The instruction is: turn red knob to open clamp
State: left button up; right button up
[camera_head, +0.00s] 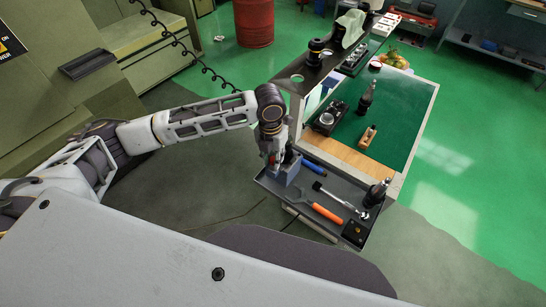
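My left arm comes in from the left, and its gripper (274,150) points down at the near left corner of the tooling cart. A small blue-grey block (289,174), which looks like the clamp, stands on the grey tray right below and beside the gripper. A small spot of red (272,159) shows at the fingers and may be the red knob. The gripper covers most of it. I cannot tell whether the fingers are closed on it or whether the clamp is open. My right gripper is not in view.
The cart's grey tray (268,181) holds an orange-handled tool (327,213), a ratchet (340,198), a blue-handled tool (314,167) and a dark bottle-shaped item (376,193). Behind lies a green mat (402,110) with small items. Green floor is clear at right.

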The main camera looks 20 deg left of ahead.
aim_at(272, 159)
pick_arm(q)
jog(key=shift+o, duration=0.9)
jog(key=shift+r, duration=0.1)
notch_tip(272, 159, up, 12)
jog(key=shift+a, duration=0.25)
dwell(0.6)
